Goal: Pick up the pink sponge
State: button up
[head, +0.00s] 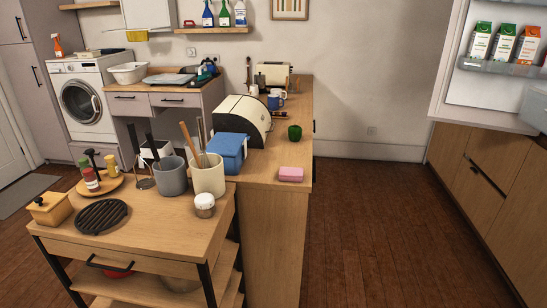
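The pink sponge (291,174) lies flat on the wooden counter (262,178), close to its near right edge. The whole top and near side of the sponge are visible. My gripper is not in view.
A cream bread bin (243,122) stands farther back on the counter. A wooden cart (150,240) at the near left holds utensil pots, a jar (205,205) and a black trivet (102,216). The floor (375,230) right of the counter is clear. An open fridge door (500,70) is at right.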

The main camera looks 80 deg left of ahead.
aim_at(293, 174)
jog(key=u, duration=1.7)
jog(key=k, duration=0.65)
jog(key=u, duration=0.9)
jog(key=i, duration=0.75)
jog(key=u, duration=0.45)
